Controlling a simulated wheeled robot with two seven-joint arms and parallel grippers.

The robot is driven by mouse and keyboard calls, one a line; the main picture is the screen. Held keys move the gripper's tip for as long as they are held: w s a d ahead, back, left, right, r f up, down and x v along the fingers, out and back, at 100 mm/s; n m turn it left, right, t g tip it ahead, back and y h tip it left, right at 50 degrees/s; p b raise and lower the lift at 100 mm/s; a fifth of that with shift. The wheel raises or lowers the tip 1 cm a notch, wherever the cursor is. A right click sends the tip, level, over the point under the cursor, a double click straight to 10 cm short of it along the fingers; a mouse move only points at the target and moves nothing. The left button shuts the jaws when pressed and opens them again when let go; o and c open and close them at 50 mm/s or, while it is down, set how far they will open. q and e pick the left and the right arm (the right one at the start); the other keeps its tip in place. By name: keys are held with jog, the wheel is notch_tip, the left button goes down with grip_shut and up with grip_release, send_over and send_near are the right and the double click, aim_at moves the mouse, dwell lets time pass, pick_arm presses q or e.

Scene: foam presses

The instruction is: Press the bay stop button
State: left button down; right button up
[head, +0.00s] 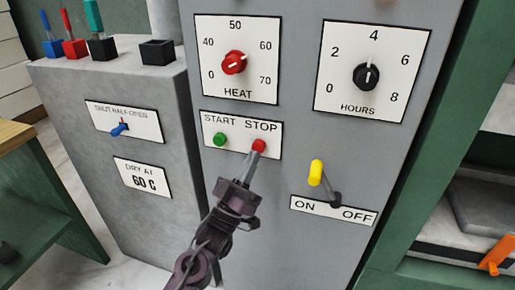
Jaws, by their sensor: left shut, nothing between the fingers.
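The red stop button (259,145) sits under the word STOP on a white plate (241,134) on the grey cabinet front. The green start button (219,139) is to its left on the same plate. My left gripper (255,154) is shut and empty. Its fingertips are at the lower edge of the red button in the picture; I cannot tell whether they touch it. My right gripper is not in view.
Above are a red HEAT knob (234,63) and a black HOURS knob (366,76). A yellow-tipped ON/OFF lever (317,172) stands out to the right of my gripper. A lower grey box (104,215) with a blue switch (120,129) is at left.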

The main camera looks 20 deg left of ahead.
pick_arm(q)
jog(key=shift+w, duration=0.1)
jog(key=shift+w, duration=0.35)
jog(key=shift+w, duration=0.55)
dwell(0.8)
jog(key=shift+s, duration=1)
jog(key=s+p, duration=0.2)
jog(key=s, duration=0.3)
jog(key=shift+a+p, duration=0.1)
jog(key=shift+p, duration=0.2)
